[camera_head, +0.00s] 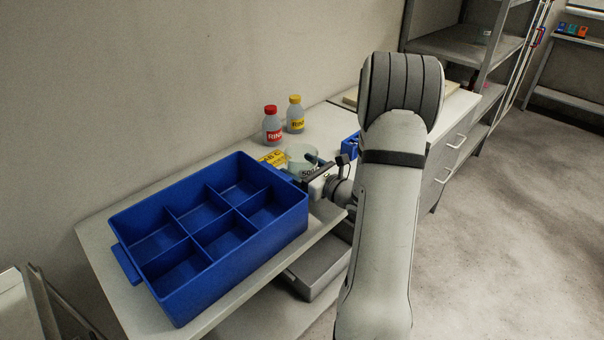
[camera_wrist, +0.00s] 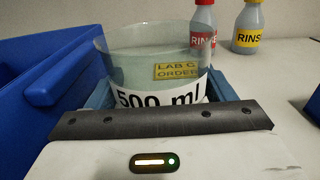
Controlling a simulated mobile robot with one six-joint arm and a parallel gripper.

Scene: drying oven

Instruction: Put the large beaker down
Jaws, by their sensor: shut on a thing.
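The large beaker is clear glass with a "500 ml" label. In the wrist view the beaker (camera_wrist: 125,62) stands upright between the two blue fingers of my gripper (camera_wrist: 155,95), which is shut on it. In the head view the beaker (camera_head: 299,153) shows partly behind my gripper (camera_head: 312,172), just beyond the right end of the blue divided crate. Its base is hidden, so I cannot tell whether it touches the bench. A yellow "LAB C ORDER" card (camera_wrist: 177,71) shows through the glass; the card also shows in the head view (camera_head: 273,158).
The blue crate (camera_head: 288,217) with several empty compartments stands close on the left. A red-capped bottle (camera_head: 272,127) and a yellow-capped bottle (camera_head: 295,118) stand behind the beaker. A blue object (camera_head: 350,146) is to the right. Bare bench (camera_wrist: 265,82) shows right of the beaker.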

